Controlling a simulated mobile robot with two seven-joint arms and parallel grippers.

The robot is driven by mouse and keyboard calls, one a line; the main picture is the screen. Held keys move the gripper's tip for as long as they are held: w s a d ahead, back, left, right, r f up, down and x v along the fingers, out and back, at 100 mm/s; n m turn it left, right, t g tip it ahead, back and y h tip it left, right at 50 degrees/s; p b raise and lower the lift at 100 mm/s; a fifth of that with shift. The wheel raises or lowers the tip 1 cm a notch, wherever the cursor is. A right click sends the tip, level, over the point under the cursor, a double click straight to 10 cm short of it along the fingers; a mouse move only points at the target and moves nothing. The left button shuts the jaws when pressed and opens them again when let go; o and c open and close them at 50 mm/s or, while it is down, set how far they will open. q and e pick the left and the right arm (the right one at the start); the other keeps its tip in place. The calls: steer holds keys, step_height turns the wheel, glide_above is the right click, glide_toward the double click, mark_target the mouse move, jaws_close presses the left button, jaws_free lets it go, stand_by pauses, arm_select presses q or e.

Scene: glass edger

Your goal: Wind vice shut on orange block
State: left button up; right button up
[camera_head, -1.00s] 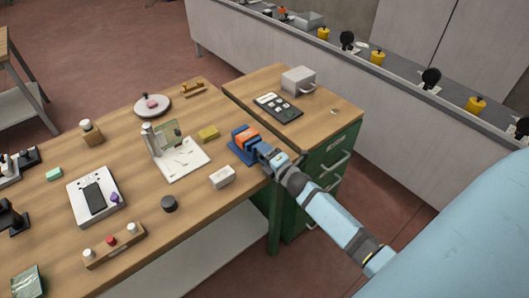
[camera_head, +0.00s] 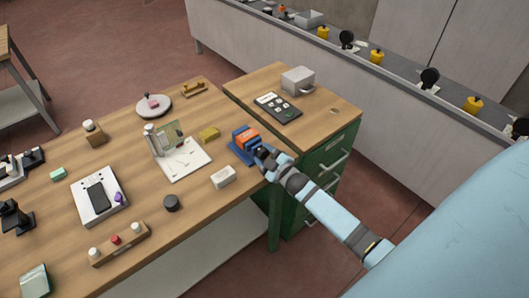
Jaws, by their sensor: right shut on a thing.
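The blue vice (camera_head: 240,151) stands near the right end of the wooden table. The orange block (camera_head: 246,135) sits between its jaws; I cannot tell whether both jaws touch it. My right gripper (camera_head: 263,154) is at the vice's near right side, shut, at the place of the vice's handle, which the gripper hides. My left gripper is not in view.
A white plate with an upright glass piece (camera_head: 184,160) stands left of the vice. A yellow block (camera_head: 209,134) and a white block (camera_head: 223,177) lie close by. A green drawer cabinet (camera_head: 325,165) adjoins the table's right end.

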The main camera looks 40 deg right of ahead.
steer(key=m+p, duration=0.1)
steer(key=m, duration=0.4)
steer(key=shift+m, duration=0.3)
steer(key=m, duration=0.9)
steer(key=m+b, duration=0.1)
steer(key=m, duration=0.3)
steer(key=shift+m, duration=0.8)
steer(key=o, duration=0.9)
